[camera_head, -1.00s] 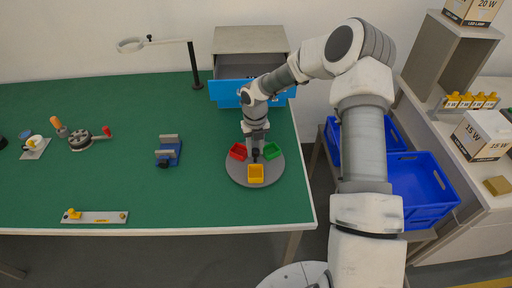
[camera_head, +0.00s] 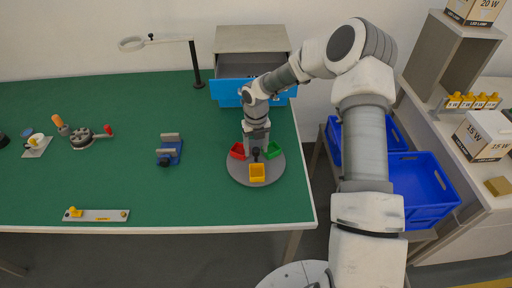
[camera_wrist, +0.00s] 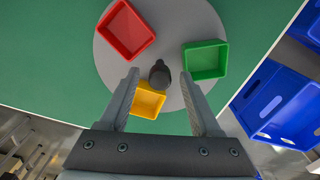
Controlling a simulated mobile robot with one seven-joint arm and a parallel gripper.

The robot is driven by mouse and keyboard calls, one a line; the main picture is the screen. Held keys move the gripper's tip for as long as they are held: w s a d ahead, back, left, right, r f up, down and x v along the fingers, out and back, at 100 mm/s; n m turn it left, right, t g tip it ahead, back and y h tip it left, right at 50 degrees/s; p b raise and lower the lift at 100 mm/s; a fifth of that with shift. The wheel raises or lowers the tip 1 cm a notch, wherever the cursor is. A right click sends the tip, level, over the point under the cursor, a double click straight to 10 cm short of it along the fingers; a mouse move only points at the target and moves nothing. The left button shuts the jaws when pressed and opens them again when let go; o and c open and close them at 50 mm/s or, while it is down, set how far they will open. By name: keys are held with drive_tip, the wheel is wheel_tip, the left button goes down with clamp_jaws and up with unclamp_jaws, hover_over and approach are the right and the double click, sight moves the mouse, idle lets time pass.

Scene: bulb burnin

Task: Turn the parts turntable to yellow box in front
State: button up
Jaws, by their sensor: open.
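The grey round parts turntable (camera_head: 238,176) sits near the right front corner of the green table. It bears a red box (camera_head: 237,150) at the back left, a green box (camera_head: 273,150) at the back right and a yellow box (camera_head: 257,172) at the front. A dark knob (camera_wrist: 160,74) stands at its centre. My gripper (camera_head: 256,152) is over the turntable, pointing down. In the wrist view my gripper (camera_wrist: 160,82) is open, with a finger on either side of the knob. I cannot tell whether a finger touches the knob. The yellow box (camera_wrist: 148,101) shows partly between the fingers.
A grey cabinet with an open blue-fronted drawer (camera_head: 228,92) stands behind the turntable. A blue vise (camera_head: 169,152) is left of it, with bare green table between. Blue crates (camera_head: 424,190) stand right of the table, beside my arm.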

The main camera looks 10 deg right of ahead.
sight(256, 149)
drive_tip(key=shift+r, duration=0.1)
wheel_tip(256, 149, up, 17)
drive_tip(key=shift+p, duration=0.3)
drive_tip(key=shift+r, duration=0.1)
idle(0.4)
